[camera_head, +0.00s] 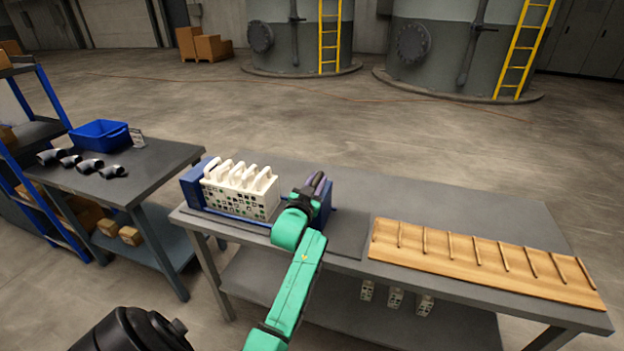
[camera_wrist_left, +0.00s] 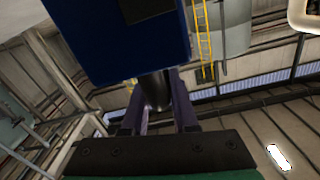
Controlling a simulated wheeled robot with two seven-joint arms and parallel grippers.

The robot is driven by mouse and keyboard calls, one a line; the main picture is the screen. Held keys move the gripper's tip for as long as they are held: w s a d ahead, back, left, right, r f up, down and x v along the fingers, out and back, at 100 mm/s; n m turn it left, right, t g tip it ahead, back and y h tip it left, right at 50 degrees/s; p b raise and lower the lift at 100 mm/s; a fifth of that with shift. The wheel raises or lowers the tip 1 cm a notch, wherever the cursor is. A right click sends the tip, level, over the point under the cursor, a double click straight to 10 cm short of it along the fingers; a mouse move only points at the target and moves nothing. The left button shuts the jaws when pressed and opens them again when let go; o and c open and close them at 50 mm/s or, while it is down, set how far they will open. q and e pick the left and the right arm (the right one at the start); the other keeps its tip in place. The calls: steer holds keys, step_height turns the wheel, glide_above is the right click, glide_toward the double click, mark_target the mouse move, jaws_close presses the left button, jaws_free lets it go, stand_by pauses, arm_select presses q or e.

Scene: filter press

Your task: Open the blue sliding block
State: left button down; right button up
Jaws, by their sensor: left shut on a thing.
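The filter press stands on the left part of the grey table, with a blue end block (camera_head: 193,187) at its left. White plates (camera_head: 240,195) with raised handles are packed together next to that block. The blue sliding block (camera_head: 326,203) is at the right end, apart from the plates and partly hidden by my left gripper (camera_head: 317,184). In the left wrist view, the sliding block (camera_wrist_left: 120,40) fills the upper part. There my left gripper (camera_wrist_left: 160,100) is shut on the block's dark round handle (camera_wrist_left: 155,88). My right gripper is not in view.
A wooden slotted rack (camera_head: 480,262) lies on the right of the table (camera_head: 440,200). A side table (camera_head: 160,165) at left holds a blue bin (camera_head: 100,135) and several pipe elbows (camera_head: 90,165). Several white pieces (camera_head: 396,297) are on the lower shelf.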

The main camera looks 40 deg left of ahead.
arm_select(q)
steer(key=shift+s+a, duration=0.25)
steer(key=shift+a, duration=0.45)
steer(key=c, duration=1.1)
jaws_free()
steer(key=shift+f, duration=0.1)
steer(key=o, duration=0.4)
steer(key=shift+w+d, duration=0.1)
steer(key=shift+d, duration=0.15)
steer(key=shift+a, duration=0.1)
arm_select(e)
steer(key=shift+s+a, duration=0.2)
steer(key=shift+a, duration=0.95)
arm_select(q)
steer(key=b+v, duration=0.2)
steer(key=v, duration=1.2)
steer(key=shift+s, duration=0.35)
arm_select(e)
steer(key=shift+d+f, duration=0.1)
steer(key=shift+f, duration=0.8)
